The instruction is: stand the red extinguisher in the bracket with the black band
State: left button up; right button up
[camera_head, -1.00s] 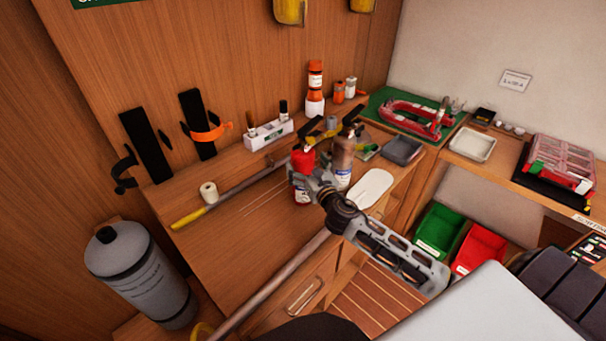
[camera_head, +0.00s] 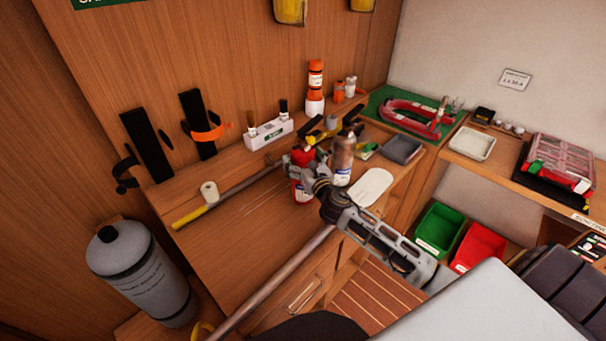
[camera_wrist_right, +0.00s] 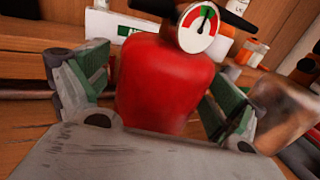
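The red extinguisher (camera_head: 303,190) stands upright on the wooden bench, partly hidden by my right gripper (camera_head: 306,172). In the right wrist view the red extinguisher (camera_wrist_right: 165,85) fills the middle, its round gauge facing the camera. The fingers of my right gripper (camera_wrist_right: 160,95) are spread, one on each side of its body, with narrow gaps visible; contact is not clear. The bracket with the black band (camera_head: 148,145) is on the wooden wall at the left, empty, its band hanging open at its lower left. My left gripper is not in view.
A second bracket with an orange band (camera_head: 198,125) is just right of it. A brownish cylinder (camera_head: 343,160) stands close right of the extinguisher. A yellow-ended rod (camera_head: 225,193) and white roll (camera_head: 209,192) lie left. A large grey tank (camera_head: 140,270) stands lower left.

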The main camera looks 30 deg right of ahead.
aim_at(305, 133)
jog(key=c, duration=1.9)
jog(key=shift+r, duration=0.3)
grip_shut()
jog(key=shift+w, duration=0.1)
jog(key=shift+r, duration=0.1)
jog(key=shift+r+p, duration=0.65)
jog(key=shift+r, duration=4.2)
